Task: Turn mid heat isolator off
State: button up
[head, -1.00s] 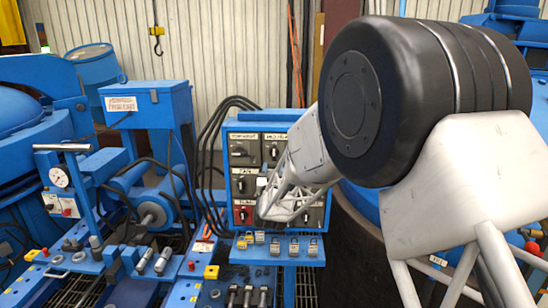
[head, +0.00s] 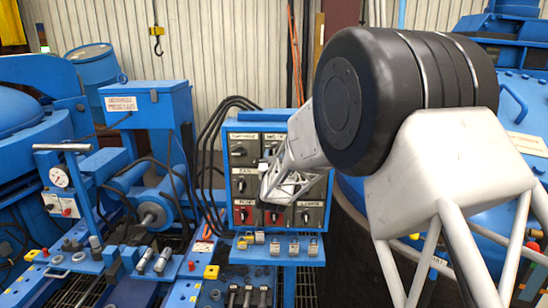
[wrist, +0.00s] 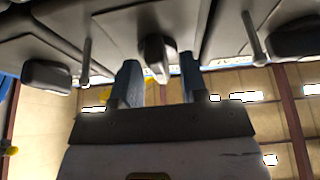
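The plate whose label looks like "MID HE…" (head: 275,137) is in the top row; the label is small and partly covered. Its knob is largely hidden in the head view by my gripper (head: 266,176), which is close in front of the panel. In the wrist view my gripper (wrist: 160,80) has its two blue-grey fingers apart. A dark lever knob (wrist: 155,56) shows in the gap between them. Contact with either finger cannot be told.
Other knobs are close by, such as the top-left knob (head: 238,152) and the bottom-right knob (head: 305,218). Black cables (head: 207,150) run along the panel's left side. My arm covers the panel's right side.

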grip_shut()
jog(key=shift+n+y, duration=0.4)
jog(key=shift+n, duration=0.3)
jog(key=shift+n+g+y, duration=0.95)
jog(key=shift+n+y, duration=0.1)
jog(key=shift+n, duration=2.5)
jog(key=shift+n+g+y, duration=1)
jog(key=shift+n, duration=2.5)
jog(key=shift+n+g+y, duration=0.95)
jog(key=shift+n+y, duration=0.1)
jog(key=shift+n, duration=2.5)
